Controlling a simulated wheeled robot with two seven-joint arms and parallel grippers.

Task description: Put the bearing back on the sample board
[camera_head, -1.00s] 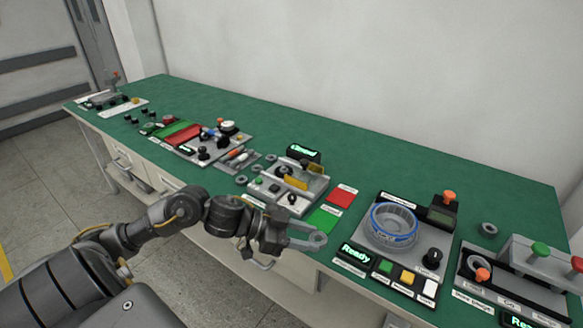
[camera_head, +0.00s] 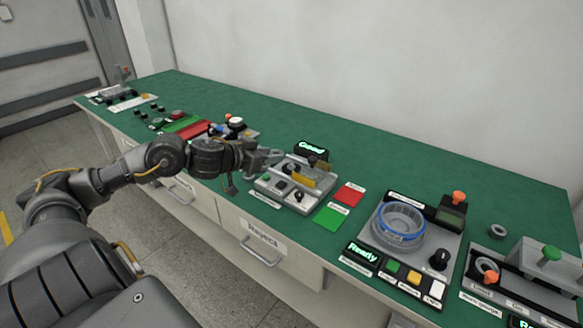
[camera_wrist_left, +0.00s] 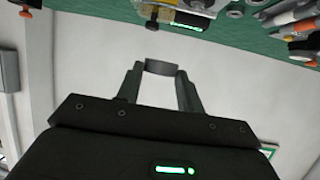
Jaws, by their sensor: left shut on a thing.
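My left gripper (camera_head: 272,157) is over the middle of the bench, at the left back of a grey test device (camera_head: 270,187). In the left wrist view, the gripper (camera_wrist_left: 160,72) is shut on a small grey ring, the bearing (camera_wrist_left: 161,68), held between its fingertips. The bearing is too small to make out in the head view. The sample board cannot be told for sure; my gripper and forearm cover the bench left of the device. My right gripper is not in view.
A display (camera_head: 311,147) on the device reads "Good". Green (camera_head: 331,216) and red (camera_head: 349,195) pads lie to its right. A station with a blue-rimmed ring (camera_head: 401,222) stands further right. The green bench top (camera_head: 400,165) is clear along the wall.

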